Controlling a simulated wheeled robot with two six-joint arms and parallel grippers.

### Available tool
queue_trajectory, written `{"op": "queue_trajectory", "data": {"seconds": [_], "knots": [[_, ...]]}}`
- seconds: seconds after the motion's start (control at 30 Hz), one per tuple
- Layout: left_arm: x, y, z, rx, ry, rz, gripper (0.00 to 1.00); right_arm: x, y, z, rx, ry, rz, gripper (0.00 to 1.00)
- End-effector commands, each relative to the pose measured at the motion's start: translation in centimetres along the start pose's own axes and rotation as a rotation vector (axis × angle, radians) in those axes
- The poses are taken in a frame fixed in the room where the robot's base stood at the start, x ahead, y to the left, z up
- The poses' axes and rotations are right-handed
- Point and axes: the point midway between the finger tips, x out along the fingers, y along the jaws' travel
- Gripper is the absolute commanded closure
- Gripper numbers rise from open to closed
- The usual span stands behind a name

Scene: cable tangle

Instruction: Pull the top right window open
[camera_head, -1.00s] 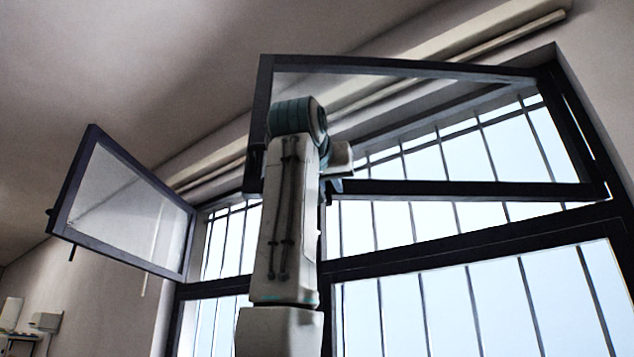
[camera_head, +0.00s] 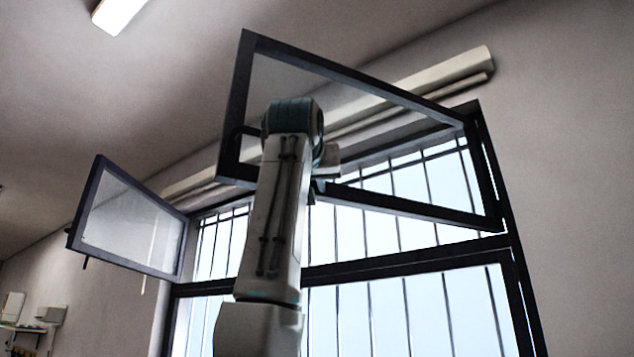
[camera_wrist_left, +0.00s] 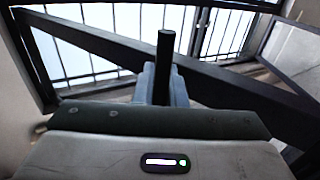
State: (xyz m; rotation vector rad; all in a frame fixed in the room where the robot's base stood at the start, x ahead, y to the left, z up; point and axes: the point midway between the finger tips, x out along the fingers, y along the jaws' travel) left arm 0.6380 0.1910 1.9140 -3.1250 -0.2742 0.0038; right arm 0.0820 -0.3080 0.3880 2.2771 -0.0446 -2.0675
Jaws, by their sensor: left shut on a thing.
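The top right window (camera_head: 345,74) has a dark frame and clear glass. It stands swung open into the room, hinged at its right side. My left arm rises in front of it and hides part of its free edge. My left gripper (camera_wrist_left: 165,88) is shut on the window's dark upright handle (camera_wrist_left: 165,52), seen in the left wrist view close against the window's rail. In the head view the jaws are mostly hidden behind my arm. My right gripper is in neither view.
The top left window (camera_head: 132,228) also stands open into the room. Barred fixed panes (camera_head: 400,310) lie below. A pale rail box (camera_head: 420,82) runs along the wall above the windows. A ceiling lamp (camera_head: 118,12) is at the upper left.

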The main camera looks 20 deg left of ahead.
Motion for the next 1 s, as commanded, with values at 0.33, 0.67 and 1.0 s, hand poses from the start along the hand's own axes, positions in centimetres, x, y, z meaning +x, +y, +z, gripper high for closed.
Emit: {"op": "queue_trajectory", "data": {"seconds": [0.33, 0.67, 1.0], "knots": [[-0.22, -0.23, -0.28, -0.002, 0.007, -0.004, 1.00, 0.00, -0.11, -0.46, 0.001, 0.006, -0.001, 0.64], [-0.12, -0.13, -0.15, -0.001, 0.004, -0.002, 0.68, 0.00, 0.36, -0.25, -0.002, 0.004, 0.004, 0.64], [-0.08, -0.04, -0.04, -0.001, 0.002, -0.001, 0.68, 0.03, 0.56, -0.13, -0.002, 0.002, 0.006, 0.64]]}}
